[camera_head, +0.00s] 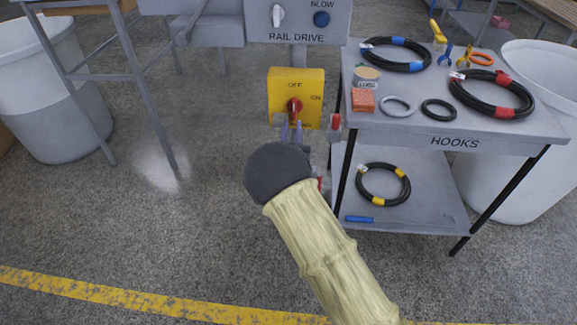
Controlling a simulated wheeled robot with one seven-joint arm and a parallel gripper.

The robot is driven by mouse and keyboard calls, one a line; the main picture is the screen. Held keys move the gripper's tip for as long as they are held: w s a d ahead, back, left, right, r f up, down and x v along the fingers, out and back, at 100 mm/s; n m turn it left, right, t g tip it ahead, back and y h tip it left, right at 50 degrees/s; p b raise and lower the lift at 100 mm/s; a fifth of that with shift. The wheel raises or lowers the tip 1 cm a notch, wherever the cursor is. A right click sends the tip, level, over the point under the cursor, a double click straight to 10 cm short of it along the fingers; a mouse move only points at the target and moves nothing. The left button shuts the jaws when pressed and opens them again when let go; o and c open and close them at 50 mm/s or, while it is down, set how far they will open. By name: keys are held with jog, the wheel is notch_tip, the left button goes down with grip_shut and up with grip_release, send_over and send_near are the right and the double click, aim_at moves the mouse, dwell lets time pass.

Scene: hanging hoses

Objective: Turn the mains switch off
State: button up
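The mains switch is a yellow box (313,86) marked OFF at the top and ON at the right. Its red knob (295,105) sits in the middle of the face. The knob's handle looks about upright, but it is small and its exact angle is hard to tell. My gripper (291,126) is just below the knob, at the lower edge of the box. Its two slim fingers show a gap between them, with nothing clearly held. Whether the fingertips touch the knob cannot be told. My dark wrist joint hides what lies below the fingers.
A grey RAIL DRIVE panel (298,14) is above the switch. A small red-topped part (335,123) is close at its right. The HOOKS cart (455,125) with coiled hoses stands to the right. A white bin (55,90) is at the left. Floor at lower left is clear.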

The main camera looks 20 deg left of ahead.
jog(key=v, duration=1.3)
jog(key=shift+s+p, duration=0.15)
jog(key=shift+p, duration=0.15)
jog(key=shift+f, duration=0.1)
jog(key=w+d+m+g+h, duration=0.1)
jog(key=w+d+g, duration=0.2)
jog(key=d, duration=0.3)
jog(key=w+d+r+m+g+h, duration=0.1)
jog(key=w+d+g+h, duration=0.15)
jog(key=d, duration=0.25)
jog(key=w+d+m+g+h, duration=0.1)
jog(key=w+d+m+g, duration=0.1)
jog(key=d+g, duration=0.3)
jog(key=s+d+r+n+g, duration=0.15)
jog(key=s+d+g, duration=0.25)
jog(key=s+d, duration=0.6)
jog(key=s+d+r+m+g, duration=0.15)
jog(key=s+d+g, duration=0.35)
jog(key=s+d, duration=0.55)
notch_tip(320, 180, up, 30)
jog(key=a+n+p, duration=0.1)
jog(key=a+p, duration=0.1)
jog(key=p, duration=2.7)
jog(key=shift+s+h, duration=0.35)
jog(key=shift+h, duration=0.1)
